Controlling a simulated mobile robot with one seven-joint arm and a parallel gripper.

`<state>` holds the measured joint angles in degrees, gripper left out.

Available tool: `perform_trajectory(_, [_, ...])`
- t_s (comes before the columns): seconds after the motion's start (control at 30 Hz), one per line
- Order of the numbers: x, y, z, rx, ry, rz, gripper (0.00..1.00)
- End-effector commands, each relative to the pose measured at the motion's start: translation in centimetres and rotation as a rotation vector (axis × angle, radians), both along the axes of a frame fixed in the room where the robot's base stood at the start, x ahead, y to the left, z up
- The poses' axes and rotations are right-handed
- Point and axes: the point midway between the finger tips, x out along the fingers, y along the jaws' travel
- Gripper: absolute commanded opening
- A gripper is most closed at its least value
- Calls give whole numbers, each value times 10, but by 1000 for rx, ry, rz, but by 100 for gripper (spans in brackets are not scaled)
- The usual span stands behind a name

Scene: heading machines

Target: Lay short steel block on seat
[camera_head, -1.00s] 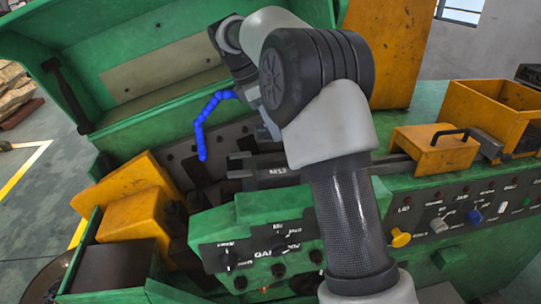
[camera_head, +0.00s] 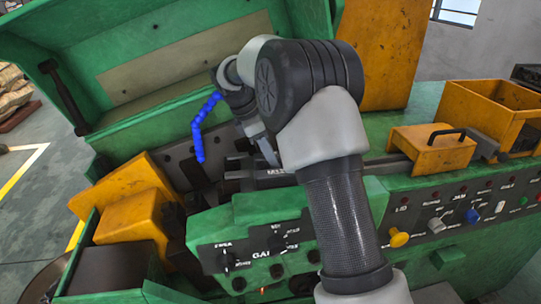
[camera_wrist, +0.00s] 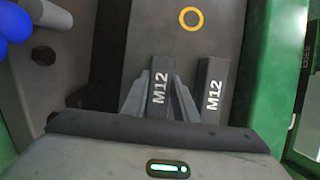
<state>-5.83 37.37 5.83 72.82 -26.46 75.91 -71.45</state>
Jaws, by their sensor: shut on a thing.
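In the wrist view my gripper (camera_wrist: 160,88) is shut on a dark steel block (camera_wrist: 158,94) marked M12, with one grey finger along each side. A second dark M12 block (camera_wrist: 213,90) lies just to the right, apart from the fingers. Their near ends are hidden by my gripper's body, so I cannot tell which is shorter. Beyond them a yellow ring (camera_wrist: 191,19) marks a dark grey surface; I cannot tell whether this is the seat. In the head view my gripper (camera_head: 268,156) is down over the dark M12 bar area, which it partly hides.
A blue segmented hose (camera_head: 197,130) hangs left of my gripper. The green lid (camera_head: 150,45) stands open behind. A yellow handled cover (camera_head: 432,150) and an open yellow box (camera_head: 490,112) stand right. The control panel (camera_head: 270,245) is in front.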

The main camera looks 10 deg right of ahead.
Motion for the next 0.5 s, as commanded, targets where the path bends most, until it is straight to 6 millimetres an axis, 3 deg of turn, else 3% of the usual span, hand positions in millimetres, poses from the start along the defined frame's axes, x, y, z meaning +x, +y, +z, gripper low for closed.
perform_trajectory(0.03, [0, 0, -1, 0, 1, 0, 31])
perform_trajectory(0.13, [0, 0, -1, 0, 1, 0, 45])
perform_trajectory(0.5, [0, 2, 6, 0, -1, 0, 45])
